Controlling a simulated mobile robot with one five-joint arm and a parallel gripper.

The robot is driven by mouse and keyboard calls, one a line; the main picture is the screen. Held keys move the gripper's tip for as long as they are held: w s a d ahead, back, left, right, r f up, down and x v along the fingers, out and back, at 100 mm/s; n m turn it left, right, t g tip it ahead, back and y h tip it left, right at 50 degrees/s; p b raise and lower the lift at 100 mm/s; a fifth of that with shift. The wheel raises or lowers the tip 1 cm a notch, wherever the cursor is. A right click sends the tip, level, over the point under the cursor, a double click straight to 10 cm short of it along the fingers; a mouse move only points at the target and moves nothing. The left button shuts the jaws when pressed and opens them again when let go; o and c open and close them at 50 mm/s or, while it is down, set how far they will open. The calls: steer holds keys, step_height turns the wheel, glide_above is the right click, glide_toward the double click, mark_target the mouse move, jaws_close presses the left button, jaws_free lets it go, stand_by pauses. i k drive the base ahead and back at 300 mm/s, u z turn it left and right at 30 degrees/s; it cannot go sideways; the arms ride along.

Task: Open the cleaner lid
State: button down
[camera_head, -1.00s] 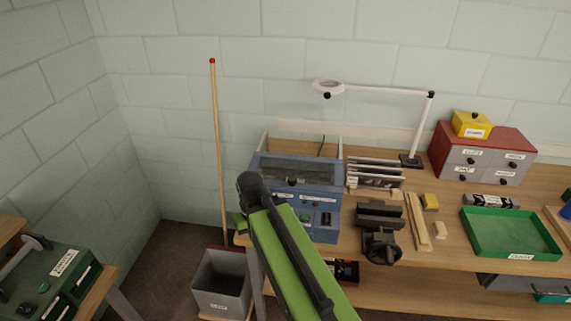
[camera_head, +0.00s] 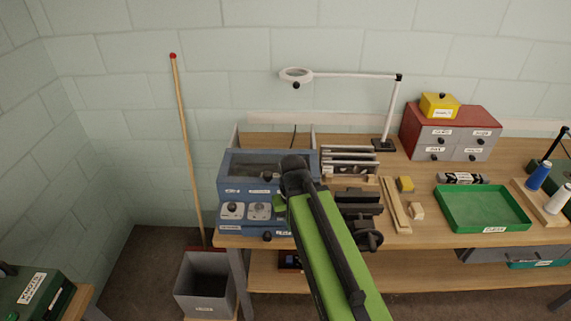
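The cleaner (camera_head: 229,189) is a blue box at the left end of the workbench. Its lid (camera_head: 245,165) has a dark window in a blue frame and looks shut, with a dark knob (camera_head: 267,176) at its front edge. Knobs and labels show on the front panel below. My gripper (camera_head: 291,163) is the dark end of the green arm, just right of the knob in the picture and over the cleaner's right side. The arm hides the front right of the cleaner. The fingers are not clear, and I cannot tell whether they touch it.
Right of the cleaner are a rack of metal plates (camera_head: 349,163), a black vise (camera_head: 358,203), wooden strips (camera_head: 396,205) and a green tray (camera_head: 484,226). A lamp (camera_head: 391,110) and a drawer cabinet (camera_head: 452,143) stand behind. A grey bin (camera_head: 203,284) and a pole (camera_head: 187,145) are left.

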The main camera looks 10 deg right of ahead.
mark_target(268, 178)
steer(key=z, duration=0.1)
steer(key=k, duration=0.55)
steer(key=u, duration=1.4)
steer(key=i, duration=0.3)
steer(key=z, duration=0.05)
